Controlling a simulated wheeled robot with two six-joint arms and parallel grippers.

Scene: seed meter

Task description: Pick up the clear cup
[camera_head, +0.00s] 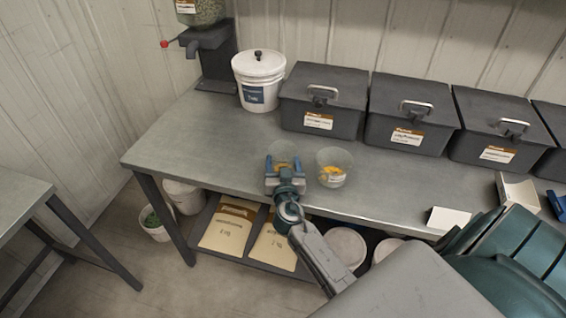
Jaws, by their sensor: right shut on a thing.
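My right gripper (284,168) is at the front part of the grey workbench (215,155), shut on a clear cup (283,149). The jaws and wrist hide most of this cup; a little yellowish content shows in it. I cannot tell whether the cup still touches the bench. A second clear cup (333,166) with orange-yellow content and a label stands upright on the bench just right of the gripper. My left gripper is not in view.
A white lidded bucket (259,80) and several dark lidded bins (410,112) line the back. A dispenser (207,50) with a red-knobbed lever stands at the back left. A small white box (517,189) lies at the right. The bench's left part is clear.

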